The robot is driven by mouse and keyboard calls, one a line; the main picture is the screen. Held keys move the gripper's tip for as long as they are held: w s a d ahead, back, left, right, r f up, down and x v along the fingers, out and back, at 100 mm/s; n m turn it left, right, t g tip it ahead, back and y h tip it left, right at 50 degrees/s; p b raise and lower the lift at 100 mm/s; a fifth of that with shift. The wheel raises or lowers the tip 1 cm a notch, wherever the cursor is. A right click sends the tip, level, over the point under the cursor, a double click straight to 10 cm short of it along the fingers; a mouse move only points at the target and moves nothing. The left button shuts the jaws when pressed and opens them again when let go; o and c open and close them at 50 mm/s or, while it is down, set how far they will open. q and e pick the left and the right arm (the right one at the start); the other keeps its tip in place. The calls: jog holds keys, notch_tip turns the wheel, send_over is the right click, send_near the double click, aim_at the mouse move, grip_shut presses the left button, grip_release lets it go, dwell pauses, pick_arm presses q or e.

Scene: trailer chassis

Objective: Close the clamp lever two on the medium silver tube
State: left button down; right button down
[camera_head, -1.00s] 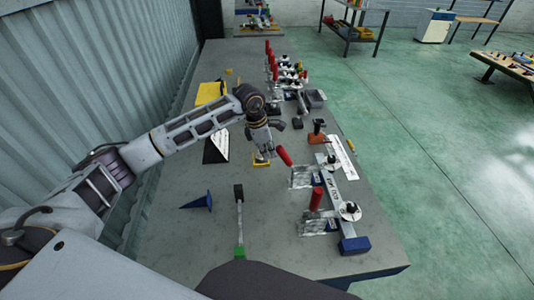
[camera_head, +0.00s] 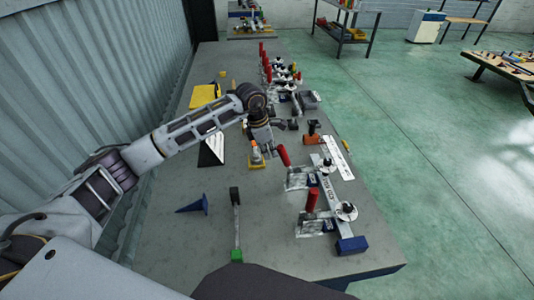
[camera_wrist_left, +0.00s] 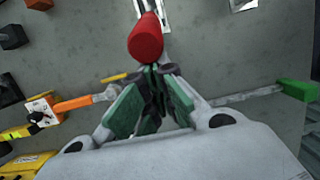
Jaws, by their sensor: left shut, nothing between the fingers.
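The medium silver tube (camera_head: 328,193) lies near the table's right side, with a clamp at each of two places along it. The nearer clamp's red lever (camera_head: 312,199) stands upright. The farther clamp's red lever (camera_head: 284,155) is tilted toward my left gripper (camera_head: 258,160). In the left wrist view a red lever handle (camera_wrist_left: 146,38) is just beyond the fingertips of my left gripper (camera_wrist_left: 152,75), which are together with nothing between them. I cannot tell whether they touch the handle. My right gripper is not in view.
A blue block (camera_head: 352,246) is at the tube's near end. More red-handled clamps (camera_head: 268,72) stand farther back.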

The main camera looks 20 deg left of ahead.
aim_at(280, 147)
pick_arm(q)
jog(key=shift+w+d+r, duration=0.3)
jog(key=shift+d, duration=0.35)
jog(key=shift+w+d, duration=0.1)
jog(key=shift+d, duration=0.05)
jog(key=shift+w+d+r, duration=0.1)
jog(key=shift+w+d, duration=0.1)
jog(key=shift+d, duration=0.25)
jog(key=shift+w+d+r, duration=0.1)
jog(key=shift+w+d, duration=0.1)
jog(key=shift+d, duration=0.2)
jog(key=shift+w+d+r+p+v, duration=0.2)
jog(key=shift+p+v, duration=0.3)
jog(key=shift+v, duration=0.8)
jog(key=shift+w+d+f+p+v, duration=0.1)
jog(key=shift+d+p+v, duration=0.3)
jog(key=shift+v, duration=0.85)
jog(key=shift+w+d+r+p+v, duration=0.15)
jog(key=shift+p+v, duration=0.4)
jog(key=shift+v, duration=0.75)
jog(key=shift+s, duration=0.1)
jog(key=shift+s+d+f, duration=0.1)
jog(key=shift+f, duration=0.05)
